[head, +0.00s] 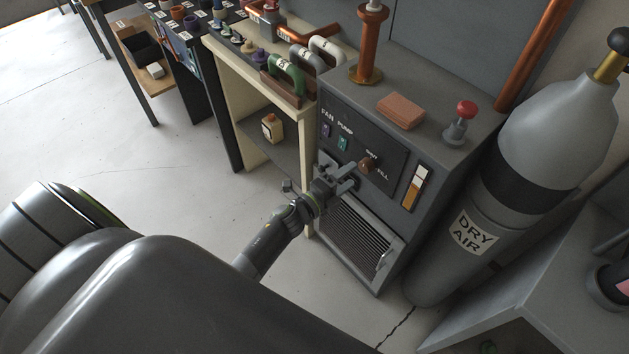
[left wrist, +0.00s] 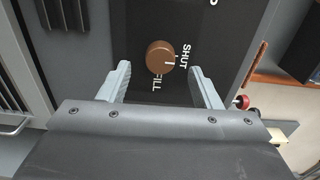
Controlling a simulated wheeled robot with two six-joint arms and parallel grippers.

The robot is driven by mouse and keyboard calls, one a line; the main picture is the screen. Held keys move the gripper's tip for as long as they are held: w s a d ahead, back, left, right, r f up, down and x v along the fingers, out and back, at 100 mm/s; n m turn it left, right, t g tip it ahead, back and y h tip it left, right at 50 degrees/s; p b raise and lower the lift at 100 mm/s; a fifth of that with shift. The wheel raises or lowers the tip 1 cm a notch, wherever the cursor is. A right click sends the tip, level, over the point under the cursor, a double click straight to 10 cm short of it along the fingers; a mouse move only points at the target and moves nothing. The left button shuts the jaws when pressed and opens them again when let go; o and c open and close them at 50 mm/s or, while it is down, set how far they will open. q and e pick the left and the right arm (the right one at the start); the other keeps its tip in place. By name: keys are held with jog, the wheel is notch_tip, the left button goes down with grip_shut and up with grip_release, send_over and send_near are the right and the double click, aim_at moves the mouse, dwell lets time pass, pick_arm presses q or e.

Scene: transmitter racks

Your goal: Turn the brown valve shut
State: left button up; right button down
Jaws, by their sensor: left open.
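The brown valve (head: 367,164) is a small round knob on the dark front panel of the grey cabinet. It also shows in the left wrist view (left wrist: 158,56), with a pale mark on its right side, towards the word SHUT. The word FILL is below it there. My left gripper (head: 352,175) is open in front of the panel. In the left wrist view its two grey fingers (left wrist: 160,72) stand apart to either side of the knob, with nothing between them that I can see held. Whether a finger touches the knob I cannot tell. My right gripper is not in view.
The grey cabinet (head: 440,165) carries FAN and PUMP switches, a gauge (head: 416,188) and a grille (head: 362,240). A red-topped knob (head: 461,122) and a brown block (head: 401,110) sit on top. A DRY AIR cylinder (head: 525,160) stands at the right. A cream bench (head: 240,75) is at the left.

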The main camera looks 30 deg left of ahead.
pick_arm(q)
jog(key=b+v, duration=0.1)
jog(key=v, duration=1.2)
jog(key=s+a+f+n+g+y, duration=0.2)
jog(key=s+f+n, duration=0.25)
jog(key=f, duration=0.35)
jog(key=s+a+f+n+g+y, duration=0.3)
jog(key=f+n, duration=0.2)
jog(key=f, duration=0.3)
jog(key=s+a+f+n+g+y, duration=0.2)
jog(key=s+f+n, duration=0.2)
jog(key=f, duration=0.5)
jog(key=s+f+n+g, duration=0.4)
jog(key=s+f, duration=0.2)
jog(key=s, duration=0.6)
jog(key=s+f+n+g, duration=0.4)
jog(key=s+f+n, duration=0.1)
jog(key=s, duration=0.7)
jog(key=shift+d+f+g, duration=0.25)
jog(key=shift+f+g, duration=0.15)
jog(key=shift+f, duration=0.35)
